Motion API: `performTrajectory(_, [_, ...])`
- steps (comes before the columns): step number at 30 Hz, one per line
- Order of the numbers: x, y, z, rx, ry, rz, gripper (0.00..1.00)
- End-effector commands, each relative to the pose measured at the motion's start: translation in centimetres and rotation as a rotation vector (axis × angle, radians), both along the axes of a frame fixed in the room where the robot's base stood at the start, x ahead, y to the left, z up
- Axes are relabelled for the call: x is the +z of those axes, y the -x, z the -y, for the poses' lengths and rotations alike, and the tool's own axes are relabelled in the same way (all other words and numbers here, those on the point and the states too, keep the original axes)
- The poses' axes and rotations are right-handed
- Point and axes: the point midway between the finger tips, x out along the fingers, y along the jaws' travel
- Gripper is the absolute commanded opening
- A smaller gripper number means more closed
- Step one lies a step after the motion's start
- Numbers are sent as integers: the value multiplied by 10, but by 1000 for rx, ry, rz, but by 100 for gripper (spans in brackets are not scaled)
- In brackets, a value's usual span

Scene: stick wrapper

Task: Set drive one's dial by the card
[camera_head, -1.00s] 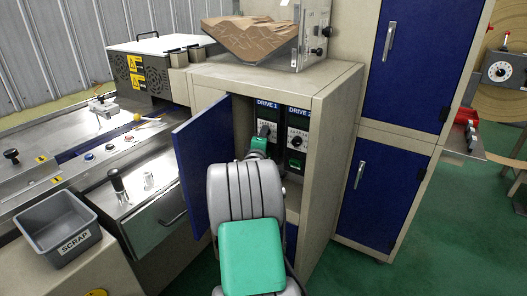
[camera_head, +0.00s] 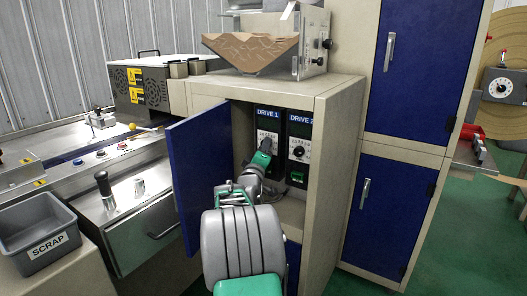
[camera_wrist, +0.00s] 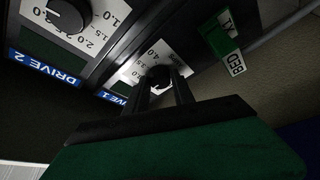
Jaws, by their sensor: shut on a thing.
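Drive 1 (camera_head: 267,114) is the left of two dark panels inside the open cabinet. Its white dial scale (camera_head: 266,136) shows above my gripper in the head view, and its black knob (camera_wrist: 158,73) shows in the wrist view, where the panels look upside down. My gripper (camera_wrist: 164,94) is shut on the knob, its two dark fingers on either side. In the head view my gripper (camera_head: 269,147) hides most of the knob. The pointer's setting cannot be read.
Drive 2 (camera_head: 299,119) stands close on the right, with its own dial (camera_head: 298,150). The blue cabinet door (camera_head: 201,175) stands open left of my arm. The cabinet's right side wall (camera_head: 327,165) bounds the space. A grey scrap bin (camera_head: 38,240) is at the lower left.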

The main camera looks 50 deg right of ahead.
Motion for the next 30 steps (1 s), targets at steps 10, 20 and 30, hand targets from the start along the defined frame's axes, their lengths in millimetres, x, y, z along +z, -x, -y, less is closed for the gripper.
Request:
performTrajectory(10, [0, 0, 0, -2, 1, 0, 42])
performTrajectory(20, [0, 0, -1, 1, 1, -1, 51])
performTrajectory(30, [-9, 21, -47, 2, 0, -3, 51])
